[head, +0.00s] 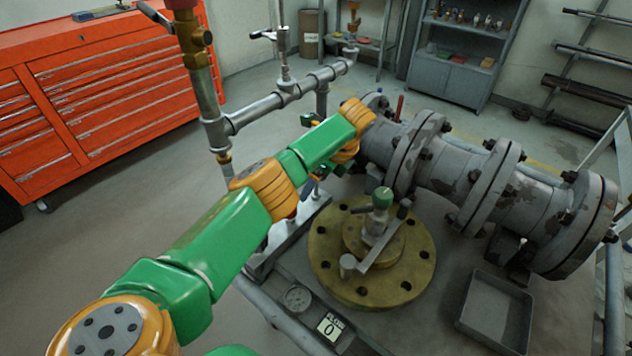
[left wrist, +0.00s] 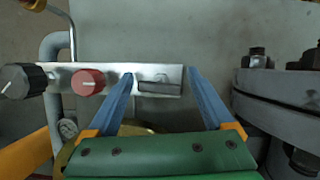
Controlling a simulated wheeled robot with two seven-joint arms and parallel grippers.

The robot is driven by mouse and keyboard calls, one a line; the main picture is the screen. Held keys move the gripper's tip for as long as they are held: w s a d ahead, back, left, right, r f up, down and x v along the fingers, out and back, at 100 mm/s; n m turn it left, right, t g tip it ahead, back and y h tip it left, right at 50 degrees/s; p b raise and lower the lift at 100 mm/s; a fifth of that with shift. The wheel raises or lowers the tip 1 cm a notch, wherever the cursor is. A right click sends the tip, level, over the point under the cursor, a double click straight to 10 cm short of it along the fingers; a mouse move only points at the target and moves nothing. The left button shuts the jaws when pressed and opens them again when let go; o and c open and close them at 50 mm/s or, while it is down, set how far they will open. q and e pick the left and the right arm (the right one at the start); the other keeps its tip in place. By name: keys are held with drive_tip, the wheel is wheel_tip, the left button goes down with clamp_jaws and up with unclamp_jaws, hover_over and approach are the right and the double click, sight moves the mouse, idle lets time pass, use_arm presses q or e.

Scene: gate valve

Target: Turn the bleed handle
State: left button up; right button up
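In the left wrist view a pale metal panel strip (left wrist: 115,70) carries a black knob (left wrist: 22,79), a red knob (left wrist: 87,81) and a short grey bar handle (left wrist: 160,88). The bar lies level; it appears to be the bleed handle, though no label shows. My left gripper (left wrist: 160,74) is open, its blue fingers apart on either side of the bar in the picture. I see no contact with it, and the depth gap is unclear. In the head view my left arm reaches to the grey flanged pipe, hiding the panel and most of the gripper. My right gripper is not in view.
The grey flanged pipe (head: 460,185) stands close beside my left wrist. A yellow round flange (head: 330,265) with a green-topped stem, a gauge (head: 297,298) and a grey tray (head: 495,310) are nearer. Vertical piping (head: 209,110) rises left of the arm.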

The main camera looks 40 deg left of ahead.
use_arm(q)
drive_tip(key=v, duration=0.7)
drive_tip(key=shift+b, duration=0.4)
drive_tip(key=shift+r, duration=0.1)
